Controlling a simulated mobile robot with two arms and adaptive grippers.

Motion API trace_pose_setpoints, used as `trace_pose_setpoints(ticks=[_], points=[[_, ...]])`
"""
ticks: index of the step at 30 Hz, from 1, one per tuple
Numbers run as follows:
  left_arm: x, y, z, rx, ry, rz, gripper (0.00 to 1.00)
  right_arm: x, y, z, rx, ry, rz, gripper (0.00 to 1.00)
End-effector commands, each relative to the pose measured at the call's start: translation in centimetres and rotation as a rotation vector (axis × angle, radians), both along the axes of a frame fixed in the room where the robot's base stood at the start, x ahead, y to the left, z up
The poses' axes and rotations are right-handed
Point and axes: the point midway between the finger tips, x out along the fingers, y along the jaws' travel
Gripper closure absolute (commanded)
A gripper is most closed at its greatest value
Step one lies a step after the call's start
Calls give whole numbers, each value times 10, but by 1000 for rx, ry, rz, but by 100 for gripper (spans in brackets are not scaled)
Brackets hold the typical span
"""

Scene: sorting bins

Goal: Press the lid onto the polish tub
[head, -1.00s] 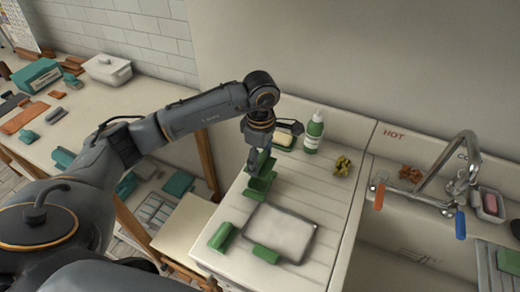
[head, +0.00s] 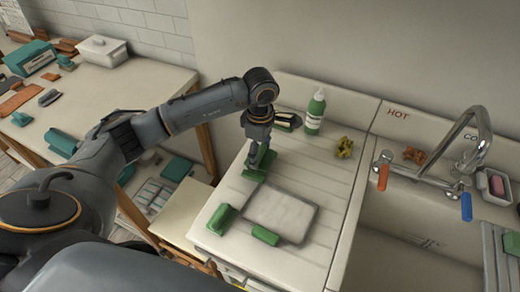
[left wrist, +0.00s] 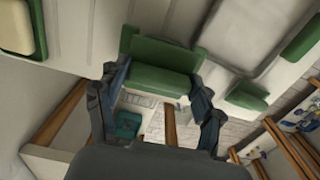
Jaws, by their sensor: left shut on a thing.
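My left gripper (head: 256,172) is low over the ribbed draining board and shut on a green piece. In the left wrist view the held green piece (left wrist: 150,80) is between the fingers (left wrist: 155,92). A wider green piece (left wrist: 165,52) lies directly against it, on the far side. The two look like the lid and the polish tub, but I cannot tell which is which or whether they are joined. In the head view they show as one green shape (head: 253,177), partly hidden by the fingers. My right gripper is out of view.
A pale tray (head: 280,212) lies in front, with green blocks to its left (head: 222,219) and at its front edge (head: 265,235). The sink tap (head: 455,150) is at right.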

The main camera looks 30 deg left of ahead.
Motion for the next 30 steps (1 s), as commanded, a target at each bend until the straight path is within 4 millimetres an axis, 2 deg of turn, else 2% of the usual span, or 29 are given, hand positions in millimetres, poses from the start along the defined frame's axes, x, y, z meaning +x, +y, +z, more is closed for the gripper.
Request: trace_pose_setpoints(ticks=[30], points=[[0,0,-2,1,0,0,60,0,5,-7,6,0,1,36]])
